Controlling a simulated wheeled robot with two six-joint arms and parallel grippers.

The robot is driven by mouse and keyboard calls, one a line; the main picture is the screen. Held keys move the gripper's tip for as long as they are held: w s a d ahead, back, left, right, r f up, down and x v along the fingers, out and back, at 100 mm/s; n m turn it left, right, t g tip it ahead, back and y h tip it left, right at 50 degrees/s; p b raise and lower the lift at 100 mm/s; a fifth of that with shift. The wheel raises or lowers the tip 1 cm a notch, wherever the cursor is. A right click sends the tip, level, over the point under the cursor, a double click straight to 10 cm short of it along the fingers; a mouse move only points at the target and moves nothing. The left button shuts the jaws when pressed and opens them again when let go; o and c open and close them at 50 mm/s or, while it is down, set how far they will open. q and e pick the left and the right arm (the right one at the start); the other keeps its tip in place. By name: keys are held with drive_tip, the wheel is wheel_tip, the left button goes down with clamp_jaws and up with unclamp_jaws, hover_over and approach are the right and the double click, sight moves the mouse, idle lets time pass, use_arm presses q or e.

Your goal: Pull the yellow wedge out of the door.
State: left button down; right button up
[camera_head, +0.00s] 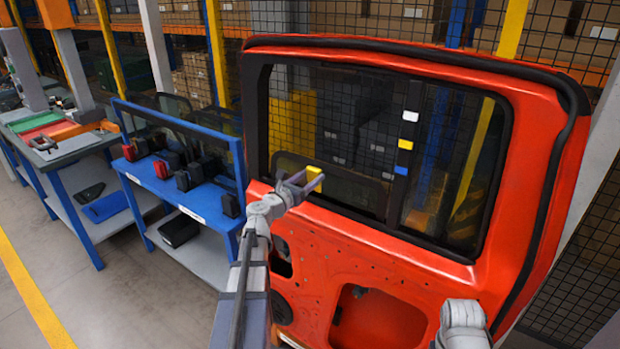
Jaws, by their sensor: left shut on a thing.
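The orange-red door (405,262) stands upright in front of me, with a dark glass pane in its black-edged window frame. The small yellow wedge (314,172) shows at the lower left part of the window opening. My left gripper (314,181) is shut on the wedge, with its fingers hiding part of it. I cannot tell whether the wedge still touches the door's window edge. Of my right arm only a grey link shows at the bottom right; its gripper is out of view.
A blue table (190,200) with black and red parts stands left of the door. A grey-topped workbench (62,150) is further left. White, yellow and blue labels mark the window's black upright (406,157). Wire mesh and shelves with boxes stand behind.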

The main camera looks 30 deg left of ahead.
use_arm(q)
drive_tip(key=s, duration=1.1)
drive_tip(key=shift+a, duration=0.45)
